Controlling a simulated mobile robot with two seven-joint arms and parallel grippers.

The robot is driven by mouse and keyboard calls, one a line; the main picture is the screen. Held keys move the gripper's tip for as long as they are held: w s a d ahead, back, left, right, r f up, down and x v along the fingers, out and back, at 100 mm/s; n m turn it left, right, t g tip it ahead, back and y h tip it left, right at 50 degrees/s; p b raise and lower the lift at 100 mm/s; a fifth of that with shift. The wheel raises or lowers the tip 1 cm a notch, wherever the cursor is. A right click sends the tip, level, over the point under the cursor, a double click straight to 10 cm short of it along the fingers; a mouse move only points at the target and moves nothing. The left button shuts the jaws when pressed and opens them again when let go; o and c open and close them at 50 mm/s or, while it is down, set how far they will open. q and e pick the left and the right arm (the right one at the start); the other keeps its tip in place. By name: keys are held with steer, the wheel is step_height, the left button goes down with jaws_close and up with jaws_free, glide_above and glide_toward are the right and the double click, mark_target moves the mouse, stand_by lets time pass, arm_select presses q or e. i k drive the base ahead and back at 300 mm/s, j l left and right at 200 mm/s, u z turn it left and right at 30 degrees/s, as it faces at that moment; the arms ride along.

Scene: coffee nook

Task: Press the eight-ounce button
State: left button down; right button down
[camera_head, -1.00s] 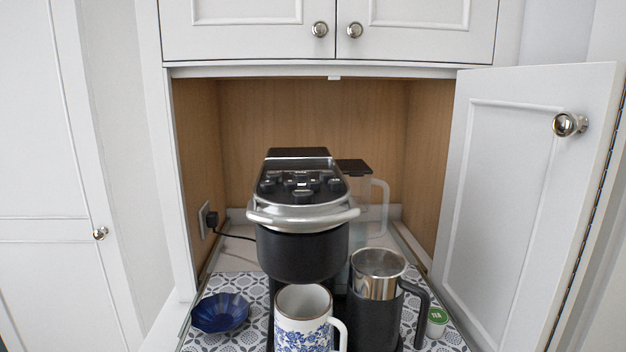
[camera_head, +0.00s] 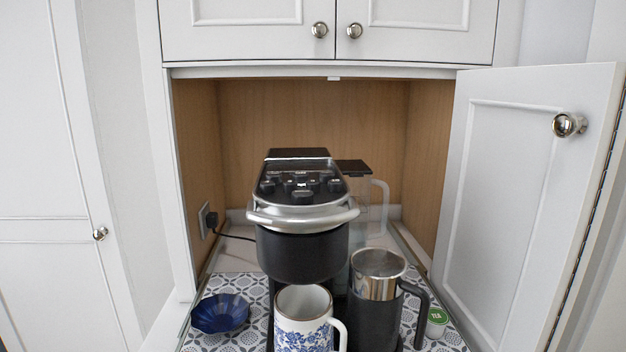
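The coffee maker (camera_head: 302,252) stands in the middle of the nook, black with a silver handle band (camera_head: 303,216) around its head. Its sloped top carries a panel of several dark buttons (camera_head: 301,185) with a small lit display among them. The button labels are too small to read, so I cannot tell which is the eight-ounce one. A white mug with blue flowers (camera_head: 303,321) stands under the brew head. Neither of my grippers shows in the head view.
A black and steel frother (camera_head: 377,290) stands right of the mug, with a green-lidded pod (camera_head: 437,322) beside it. A blue fluted bowl (camera_head: 220,313) sits at left. A clear pitcher (camera_head: 371,205) is behind. The cabinet door (camera_head: 530,190) stands open at right.

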mark_target(314, 185)
steer(key=j+z, duration=0.2)
steer(key=j, duration=0.35)
steer(key=j+z, duration=0.15)
steer(key=j, duration=0.4)
steer(key=k+j+z, duration=0.2)
steer(key=j, duration=0.35)
steer(key=j+z, duration=0.2)
steer(key=j, duration=0.35)
